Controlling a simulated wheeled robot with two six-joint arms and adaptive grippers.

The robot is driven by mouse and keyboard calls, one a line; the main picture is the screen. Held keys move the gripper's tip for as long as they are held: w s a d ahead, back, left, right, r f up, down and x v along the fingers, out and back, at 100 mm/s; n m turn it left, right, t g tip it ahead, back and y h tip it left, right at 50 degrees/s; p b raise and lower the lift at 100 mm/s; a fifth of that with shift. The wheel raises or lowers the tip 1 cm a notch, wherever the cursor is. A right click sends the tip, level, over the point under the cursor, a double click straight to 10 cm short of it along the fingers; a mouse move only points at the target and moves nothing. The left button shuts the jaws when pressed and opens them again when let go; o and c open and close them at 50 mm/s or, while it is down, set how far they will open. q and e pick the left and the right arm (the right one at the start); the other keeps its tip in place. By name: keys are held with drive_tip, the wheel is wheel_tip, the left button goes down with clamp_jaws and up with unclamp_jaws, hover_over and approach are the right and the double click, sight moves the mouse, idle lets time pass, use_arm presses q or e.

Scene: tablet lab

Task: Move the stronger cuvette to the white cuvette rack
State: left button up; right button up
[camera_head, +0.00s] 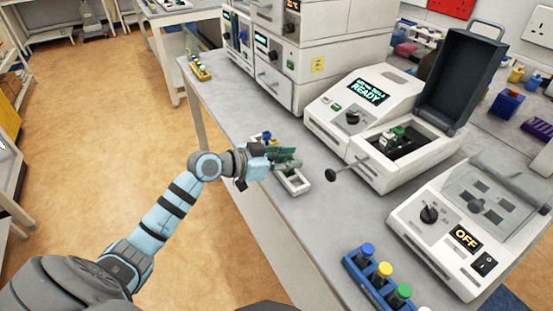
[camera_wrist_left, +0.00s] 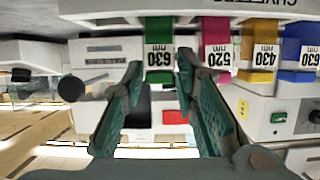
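My left gripper (camera_head: 292,160) is over a small white rack (camera_head: 296,188) near the table's front edge and hides much of it. A green-and-white piece (camera_head: 395,134) sits in the open chamber of the READY instrument (camera_head: 370,118). Which cuvette is stronger cannot be told. My right gripper is not in view.
A lever with a black knob (camera_head: 331,175) juts from the READY instrument, close right of my gripper. Its dark lid (camera_head: 460,80) stands open. An instrument reading OFF (camera_head: 430,215) stands right. A blue rack of capped bottles (camera_head: 358,277) is at the front.

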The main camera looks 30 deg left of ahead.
use_arm(q)
drive_tip(key=p+v, duration=0.2)
drive_tip(key=v, duration=1)
drive_tip(key=shift+p, duration=0.4)
